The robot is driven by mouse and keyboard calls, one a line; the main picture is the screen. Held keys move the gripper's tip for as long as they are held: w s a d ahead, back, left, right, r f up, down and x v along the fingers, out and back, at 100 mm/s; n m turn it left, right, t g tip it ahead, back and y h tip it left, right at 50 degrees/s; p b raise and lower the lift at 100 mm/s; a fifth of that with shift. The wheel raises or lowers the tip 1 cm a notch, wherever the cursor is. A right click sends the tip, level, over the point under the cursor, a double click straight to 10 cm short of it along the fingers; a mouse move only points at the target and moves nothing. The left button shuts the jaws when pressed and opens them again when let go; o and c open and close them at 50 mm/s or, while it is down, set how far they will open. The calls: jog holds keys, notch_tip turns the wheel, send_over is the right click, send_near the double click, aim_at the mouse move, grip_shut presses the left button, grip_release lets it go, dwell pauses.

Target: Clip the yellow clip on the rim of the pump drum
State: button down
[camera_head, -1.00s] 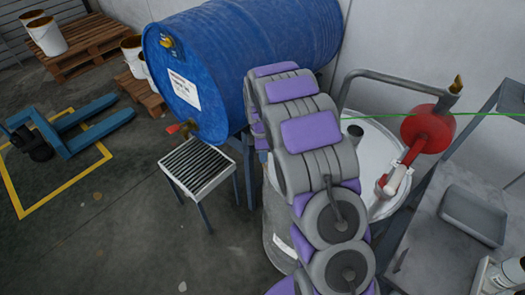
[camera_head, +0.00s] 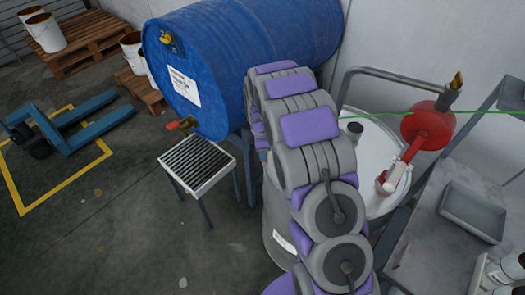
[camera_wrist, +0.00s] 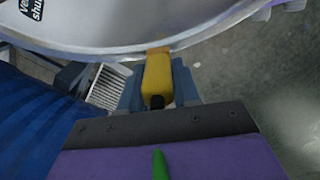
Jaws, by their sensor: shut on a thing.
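The yellow clip (camera_wrist: 157,78) is between the blue jaws of my gripper (camera_wrist: 158,88) in the wrist view. My gripper is shut on it. The clip's far end meets the rim of the pump drum (camera_wrist: 190,38) in the picture; I cannot tell whether it grips the rim or only touches or overlaps it. In the head view the pump drum (camera_head: 280,243) is a pale grey drum with a white top (camera_head: 372,165), partly hidden behind my arm. The gripper and clip are hidden there.
A large blue drum (camera_head: 260,50) lies left of the pump drum, above a slatted stand (camera_head: 197,163). A grey bench with a tray (camera_head: 472,212) stands at far right.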

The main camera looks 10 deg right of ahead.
jog(key=shift+r+p, duration=0.8)
jog(key=shift+r, duration=1.2)
jog(key=shift+f, duration=0.2)
jog(key=shift+f, duration=0.45)
jog(key=shift+f+p, duration=0.3)
jog(key=shift+f, duration=1.25)
jog(key=c, duration=0.7)
grip_release()
jog(key=shift+c, duration=0.2)
jog(key=shift+r, duration=0.1)
notch_tip(320, 180, up, 17)
jog(key=p, duration=0.2)
jog(key=shift+a, duration=0.35)
